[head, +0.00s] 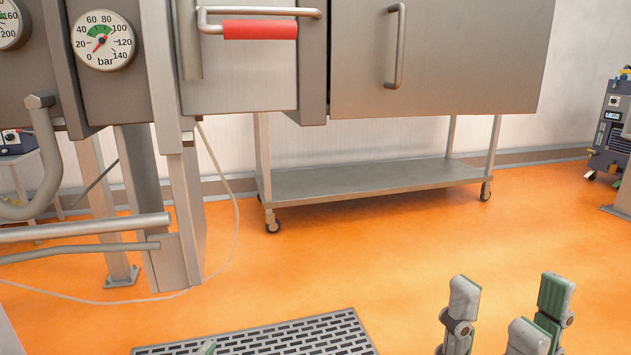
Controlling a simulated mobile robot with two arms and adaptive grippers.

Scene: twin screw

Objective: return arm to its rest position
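My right gripper (510,302) is at the bottom right of the head view, with its grey, green-padded fingers pointing up. The fingers stand well apart with only orange floor behind them, so it is open and empty. It touches nothing that I can see, and its wrist and arm are below the frame. A small grey-green tip (207,348) at the bottom edge, in front of the floor grate, looks like a fingertip of my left gripper. The rest of that gripper is out of view, so its opening cannot be told.
A steel machine with a red-sleeved handle (260,30) and a pressure gauge (103,40) fills the upper left. Pipes (80,229) jut out at left. A wheeled steel table (370,180) stands behind. A floor grate (290,335) lies in front. Orange floor (400,250) is clear.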

